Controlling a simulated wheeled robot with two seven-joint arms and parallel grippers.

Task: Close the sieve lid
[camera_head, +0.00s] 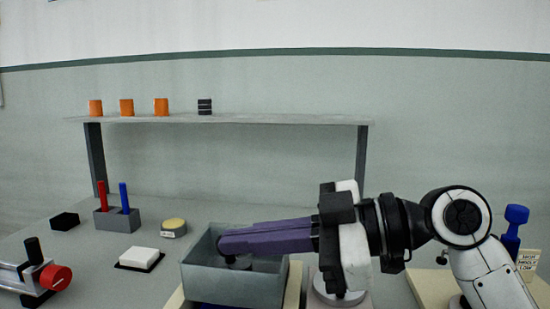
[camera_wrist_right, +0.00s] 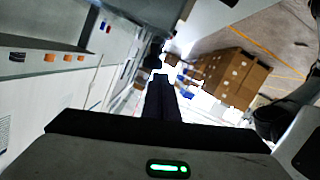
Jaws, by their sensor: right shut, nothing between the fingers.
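My right gripper (camera_head: 228,243) reaches in from the right. Its long purple fingers are shut together and empty, with the tips over an open grey box (camera_head: 262,290). A dark round piece (camera_head: 238,263) shows inside the box just under the fingertips; I cannot tell whether they touch it. The right gripper's dark fingers (camera_wrist_right: 160,92) also show in the right wrist view. I cannot tell for sure which thing is the sieve or its lid. A pale round part (camera_head: 340,294) under my right wrist is mostly hidden. My left gripper is not in view.
A yellow-topped round tin (camera_head: 173,227), a white block on a dark pad (camera_head: 139,258) and a grey holder with red and blue pegs (camera_head: 117,219) stand left of the box. A red-knobbed device (camera_head: 50,277) is front left. A shelf (camera_head: 230,119) spans the back.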

